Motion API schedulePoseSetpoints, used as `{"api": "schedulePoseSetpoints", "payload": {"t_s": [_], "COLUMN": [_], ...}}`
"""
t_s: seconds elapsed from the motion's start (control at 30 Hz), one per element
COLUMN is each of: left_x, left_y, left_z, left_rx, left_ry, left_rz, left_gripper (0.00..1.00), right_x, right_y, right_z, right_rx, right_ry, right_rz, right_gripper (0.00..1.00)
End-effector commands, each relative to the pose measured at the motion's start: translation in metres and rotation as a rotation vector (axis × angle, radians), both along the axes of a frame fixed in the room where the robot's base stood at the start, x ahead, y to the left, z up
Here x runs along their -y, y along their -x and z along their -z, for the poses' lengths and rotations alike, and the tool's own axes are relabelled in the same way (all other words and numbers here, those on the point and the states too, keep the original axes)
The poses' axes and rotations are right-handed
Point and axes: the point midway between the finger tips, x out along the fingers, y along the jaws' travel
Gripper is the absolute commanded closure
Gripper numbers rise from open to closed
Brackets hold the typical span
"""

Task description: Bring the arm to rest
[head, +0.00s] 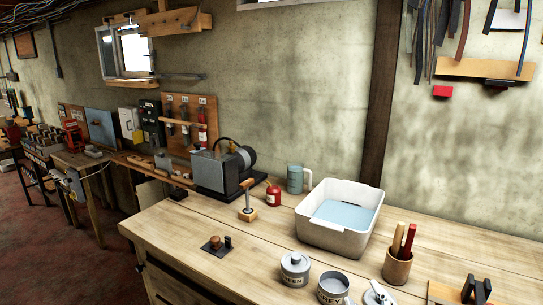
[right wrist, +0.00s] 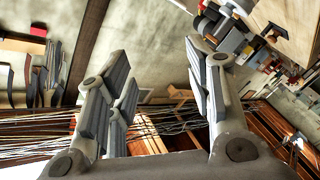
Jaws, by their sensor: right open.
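My right gripper (right wrist: 157,72) shows in the right wrist view with its two grey fingers spread wide apart. It is open, and nothing is between the fingers. Behind it are the concrete wall and the ceiling joists with wires, so it is clear of the workbench, whose wooden edge (right wrist: 290,28) shows at the upper right of that view. Neither gripper and no part of my arms shows in the head view. My left gripper is not in view.
The front left of the bench top is mostly bare.

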Motion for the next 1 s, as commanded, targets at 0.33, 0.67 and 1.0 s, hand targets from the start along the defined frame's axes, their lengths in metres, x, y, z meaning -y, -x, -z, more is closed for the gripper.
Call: {"api": "schedulePoseSetpoints", "payload": {"t_s": [0.33, 0.67, 1.0], "left_x": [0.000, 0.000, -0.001], "left_y": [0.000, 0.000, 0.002], "left_z": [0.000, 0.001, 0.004], "left_rx": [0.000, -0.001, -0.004], "left_ry": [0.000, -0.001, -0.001], "left_rz": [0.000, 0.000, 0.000], "left_gripper": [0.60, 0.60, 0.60], "right_x": [0.025, 0.006, 0.004], "right_y": [0.142, 0.251, 0.235], "right_z": [0.161, 0.214, 0.318], "right_rx": [-0.777, -1.207, -1.240], "right_ry": [-0.365, -0.490, -0.474], "right_rz": [0.276, 0.358, 0.367], "right_gripper": [0.52, 0.52, 0.52]}}
